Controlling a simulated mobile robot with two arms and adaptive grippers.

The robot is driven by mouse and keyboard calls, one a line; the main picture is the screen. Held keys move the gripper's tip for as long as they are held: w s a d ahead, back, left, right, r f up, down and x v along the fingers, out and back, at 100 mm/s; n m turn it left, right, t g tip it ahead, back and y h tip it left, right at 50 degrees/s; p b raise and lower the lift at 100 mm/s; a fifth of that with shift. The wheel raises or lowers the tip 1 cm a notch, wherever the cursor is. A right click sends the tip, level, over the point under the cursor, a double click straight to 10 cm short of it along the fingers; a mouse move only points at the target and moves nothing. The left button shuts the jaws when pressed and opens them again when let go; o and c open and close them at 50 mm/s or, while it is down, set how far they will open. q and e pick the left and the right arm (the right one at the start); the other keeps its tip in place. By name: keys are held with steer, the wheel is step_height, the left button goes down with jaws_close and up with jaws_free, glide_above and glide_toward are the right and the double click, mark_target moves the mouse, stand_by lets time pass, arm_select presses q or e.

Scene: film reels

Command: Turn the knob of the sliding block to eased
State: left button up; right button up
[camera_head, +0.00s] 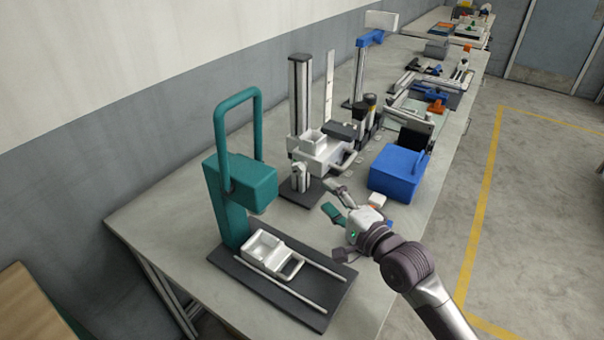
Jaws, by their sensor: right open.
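A white block (322,155) sits on a dark vertical column (300,95) with light edges, in the middle of the bench; it looks like the sliding block. A small pale part under its left front (301,171) may be its knob, but it is too small to be sure, and no setting can be read. My right gripper (336,219) is open, in front of the column and to its lower right, with its fingers spread toward the left. It appears apart from the block. My left gripper is out of view.
A teal press (240,183) stands at the front left, with a white tray (265,250) on its dark railed base (300,304). A blue box (396,170) stands right of the column. A small teal piece (332,213) shows by the right gripper. More equipment fills the bench behind.

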mark_target(301, 173)
steer(key=p+x, duration=0.1)
steer(key=x, duration=1.1)
steer(key=shift+w+a+f, duration=0.15)
steer(key=shift+w, duration=0.15)
